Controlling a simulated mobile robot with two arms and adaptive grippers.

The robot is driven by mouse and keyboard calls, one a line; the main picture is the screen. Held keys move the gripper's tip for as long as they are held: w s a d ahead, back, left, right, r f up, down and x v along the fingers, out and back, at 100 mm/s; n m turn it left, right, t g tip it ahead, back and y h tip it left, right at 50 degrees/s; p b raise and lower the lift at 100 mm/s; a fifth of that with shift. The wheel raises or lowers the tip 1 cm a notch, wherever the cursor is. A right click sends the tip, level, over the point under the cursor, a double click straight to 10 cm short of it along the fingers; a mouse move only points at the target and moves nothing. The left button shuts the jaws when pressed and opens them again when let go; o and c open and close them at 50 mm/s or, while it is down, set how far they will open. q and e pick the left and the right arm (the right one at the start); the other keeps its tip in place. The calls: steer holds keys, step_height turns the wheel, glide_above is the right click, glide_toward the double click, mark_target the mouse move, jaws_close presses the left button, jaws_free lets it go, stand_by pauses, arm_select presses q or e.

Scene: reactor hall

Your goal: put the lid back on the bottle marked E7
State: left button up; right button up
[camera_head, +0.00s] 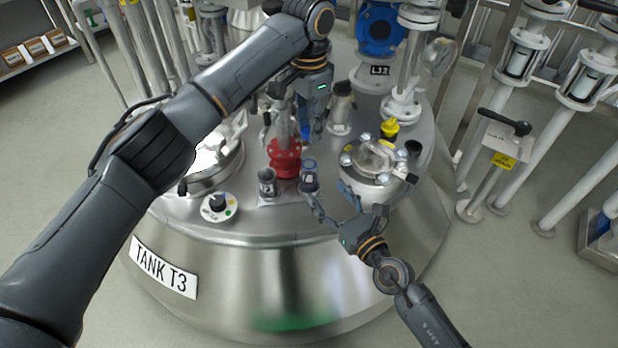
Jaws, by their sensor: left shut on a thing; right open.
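Two small bottles stand near the front of the tank top in the head view. One is a bluish bottle (309,177) with a pale label, the other a grey bottle (267,182) to its left. Their markings are too small to read, so I cannot tell which is E7. My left gripper (311,132) points down above and behind the bluish bottle. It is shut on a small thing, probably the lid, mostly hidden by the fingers. My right gripper (333,203) is open and empty, low at the front right of the bluish bottle, its fingers spread.
A red flanged fitting (284,160) stands just behind the bottles. A clamped round hatch (376,162) is to the right, with a yellow-capped fitting (389,129) behind it. A dial knob (218,205) is at front left. Pipes and a blue valve (381,28) stand behind.

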mark_target(313, 176)
steer(key=x, duration=0.9)
steer(key=shift+w, duration=0.15)
jaws_close()
